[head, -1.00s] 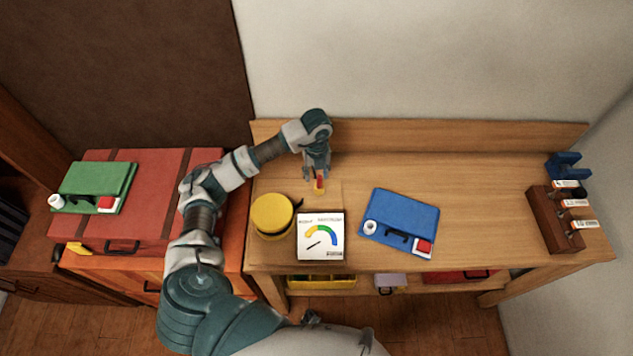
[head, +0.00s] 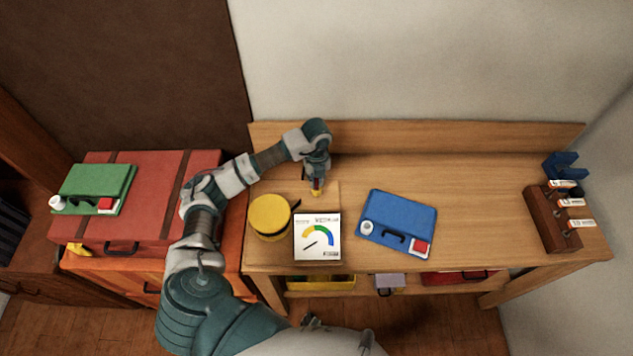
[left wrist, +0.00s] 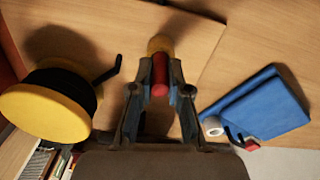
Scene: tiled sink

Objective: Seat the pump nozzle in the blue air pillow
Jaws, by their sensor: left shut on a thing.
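The pump nozzle, a small red and yellow piece (left wrist: 159,76), sits between the fingertips of my left gripper (head: 317,186), which is shut on it. In the left wrist view the fingers (left wrist: 160,88) grip the red part, and the yellow end points away from the gripper. The blue air pillow (head: 402,212) lies flat on the bench to the right, apart from the gripper. It has a round white valve (head: 367,227), a black handle and a red patch on its near side. The pillow also shows in the left wrist view (left wrist: 262,108).
A green pillow (head: 97,186) lies on the red case (head: 150,210) at left. A wooden rack (head: 552,219) stands at right. The bench between the blue pillow and rack is clear.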

